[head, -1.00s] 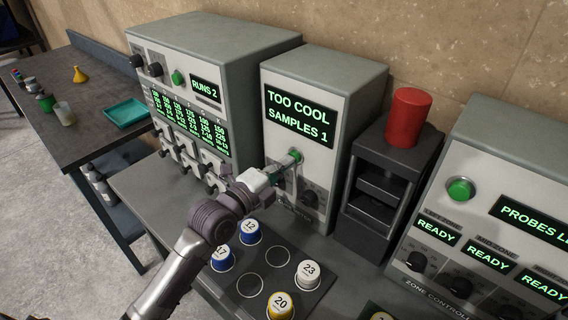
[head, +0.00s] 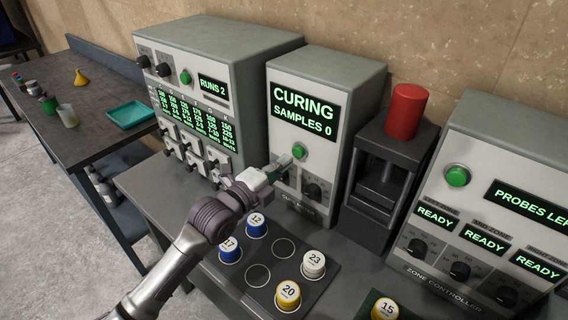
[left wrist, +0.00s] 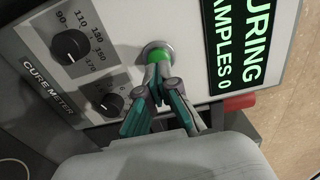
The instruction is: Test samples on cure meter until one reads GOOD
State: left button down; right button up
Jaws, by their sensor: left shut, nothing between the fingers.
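The cure meter (head: 340,95) stands at the back middle; its screen (head: 304,112) reads CURING, SAMPLES 0. Its green button (head: 299,151) sits below the screen. My left gripper (head: 286,160) is shut and empty, with its fingertips just at the button. In the left wrist view the fingertips (left wrist: 157,66) are at the green button (left wrist: 156,54); whether they touch it I cannot tell. Sample cups stand on a dark mat (head: 252,301): blue 12 (head: 256,226), blue 17 (head: 230,250), white 23 (head: 313,265) and yellow 20 (head: 287,296). My right gripper is not in view.
A press with a red cylinder (head: 407,111) on top stands right of the meter. A zone controller (head: 455,240) reads READY on its screens. A machine (head: 235,60) at left reads RUNS 2. A yellow cup 15 (head: 385,309) is at the front. A teal tray (head: 131,114) lies on the side table.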

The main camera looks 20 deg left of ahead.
pick_arm(q)
jog(key=b+v, duration=0.3)
jog(key=v, duration=0.6)
jog(key=shift+s, duration=0.4)
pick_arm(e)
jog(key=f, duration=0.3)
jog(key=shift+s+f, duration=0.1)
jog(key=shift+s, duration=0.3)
pick_arm(q)
jog(key=shift+a+f, duration=0.1)
jog(key=shift+a, duration=0.1)
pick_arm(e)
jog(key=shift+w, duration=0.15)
